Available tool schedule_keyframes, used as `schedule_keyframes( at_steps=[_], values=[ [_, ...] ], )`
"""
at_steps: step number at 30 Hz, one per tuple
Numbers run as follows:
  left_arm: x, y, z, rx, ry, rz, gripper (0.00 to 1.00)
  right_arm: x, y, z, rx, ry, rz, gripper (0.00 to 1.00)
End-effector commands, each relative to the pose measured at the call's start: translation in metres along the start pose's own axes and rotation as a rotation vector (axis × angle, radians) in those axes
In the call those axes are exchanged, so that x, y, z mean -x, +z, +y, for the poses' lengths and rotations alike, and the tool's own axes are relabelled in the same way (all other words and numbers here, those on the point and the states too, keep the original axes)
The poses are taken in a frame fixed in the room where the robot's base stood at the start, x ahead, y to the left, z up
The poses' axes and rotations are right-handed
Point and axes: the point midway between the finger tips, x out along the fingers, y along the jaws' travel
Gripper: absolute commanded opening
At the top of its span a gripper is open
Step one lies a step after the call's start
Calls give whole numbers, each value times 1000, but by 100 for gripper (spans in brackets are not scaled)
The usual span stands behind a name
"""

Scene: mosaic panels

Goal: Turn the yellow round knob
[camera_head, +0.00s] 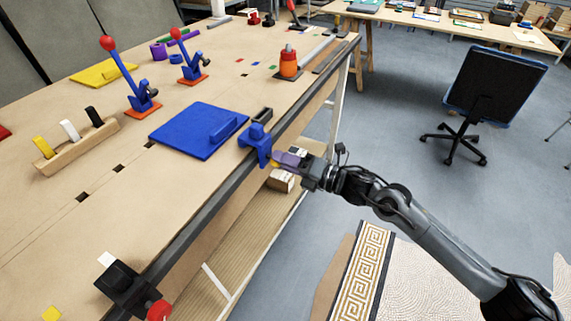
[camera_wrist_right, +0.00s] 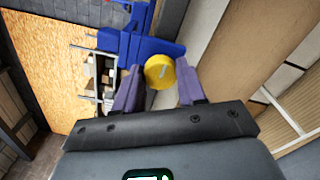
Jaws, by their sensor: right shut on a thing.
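The yellow round knob (camera_wrist_right: 160,72) sits on the front of a blue bracket (camera_wrist_right: 140,45) in the right wrist view. In the head view the blue bracket (camera_head: 257,143) is fixed at the table's front edge, and only a sliver of the yellow knob (camera_head: 274,164) shows. My right gripper (camera_head: 283,160) reaches it from the right. In the wrist view the purple fingers of my right gripper (camera_wrist_right: 158,88) stand on either side of the knob, shut on it. My left gripper is not in view.
A blue panel with a handle (camera_head: 195,135) lies on the table just left of the bracket. A black clamp with a red knob (camera_head: 158,310) is at the near table edge. An orange-and-red cylinder (camera_head: 288,63) stands farther back. Floor space lies right of the table.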

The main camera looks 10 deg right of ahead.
Motion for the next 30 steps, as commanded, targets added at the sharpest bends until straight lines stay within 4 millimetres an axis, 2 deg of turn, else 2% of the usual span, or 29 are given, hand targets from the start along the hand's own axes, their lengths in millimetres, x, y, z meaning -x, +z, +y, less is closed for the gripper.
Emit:
schedule_keyframes(
  at_steps=[9, 21, 22, 26, 30],
  values=[
    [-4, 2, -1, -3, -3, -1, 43, 0, 0, -1, 70, -2, 0, 9],
    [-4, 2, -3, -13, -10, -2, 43, 0, 0, 0, 74, -2, 0, 9],
    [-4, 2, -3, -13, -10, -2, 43, 0, 0, 0, 74, -2, 0, 44],
    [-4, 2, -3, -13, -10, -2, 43, 0, 0, 0, 74, -1, 0, 64],
    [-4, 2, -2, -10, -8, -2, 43, 0, 0, 0, 73, -1, 0, 65]
  ],
)
